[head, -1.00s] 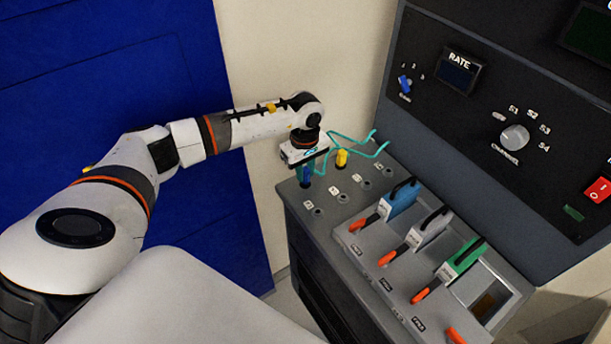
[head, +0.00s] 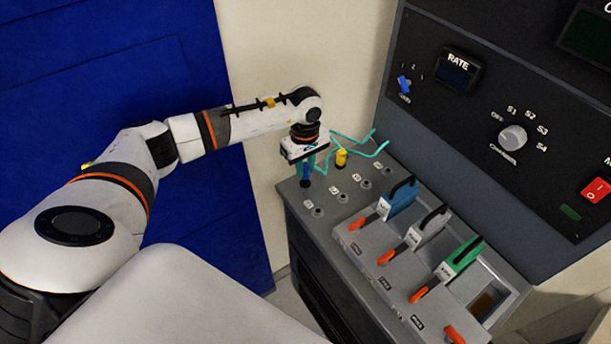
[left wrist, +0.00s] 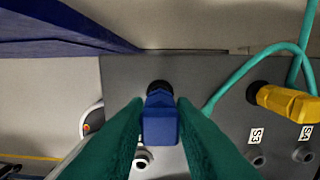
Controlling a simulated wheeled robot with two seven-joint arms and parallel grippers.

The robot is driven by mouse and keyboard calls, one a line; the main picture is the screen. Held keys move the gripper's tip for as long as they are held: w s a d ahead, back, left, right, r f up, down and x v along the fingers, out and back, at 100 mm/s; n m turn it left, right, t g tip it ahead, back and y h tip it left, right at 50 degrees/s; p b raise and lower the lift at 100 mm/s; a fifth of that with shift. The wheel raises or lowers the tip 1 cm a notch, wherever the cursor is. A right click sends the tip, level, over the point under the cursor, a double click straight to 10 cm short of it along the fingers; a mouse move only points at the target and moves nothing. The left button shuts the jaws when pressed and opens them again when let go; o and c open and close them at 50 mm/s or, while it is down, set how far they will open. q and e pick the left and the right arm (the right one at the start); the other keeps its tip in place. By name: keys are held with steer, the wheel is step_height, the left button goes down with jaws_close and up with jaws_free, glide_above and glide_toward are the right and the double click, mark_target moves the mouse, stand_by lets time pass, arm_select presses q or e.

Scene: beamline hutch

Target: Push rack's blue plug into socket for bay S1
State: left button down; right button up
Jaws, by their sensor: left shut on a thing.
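My left gripper (head: 306,172) is shut on the blue plug (left wrist: 160,124), its teal fingers on either side. In the head view the blue plug (head: 306,170) is upright over the rear left of the grey sloped panel (head: 290,195). Its black lower end (left wrist: 160,87) is close to the panel; I cannot tell whether it touches. A row of small round sockets lies in front of it: the nearest (head: 317,212) is at the left end. In the left wrist view a socket (left wrist: 143,158) shows partly behind the plug, and S3 (left wrist: 257,160) and S4 (left wrist: 303,155) are labelled. My right gripper is out of view.
A yellow plug (head: 341,158) with a teal cable (head: 362,149) stands to the right of my gripper. A dark console (head: 480,110) rises behind, with a channel knob (head: 513,137).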

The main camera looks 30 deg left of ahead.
mark_target(305, 165)
arm_select(q)
steer(key=shift+r+p, duration=1.35)
steer(key=shift+r, duration=1.65)
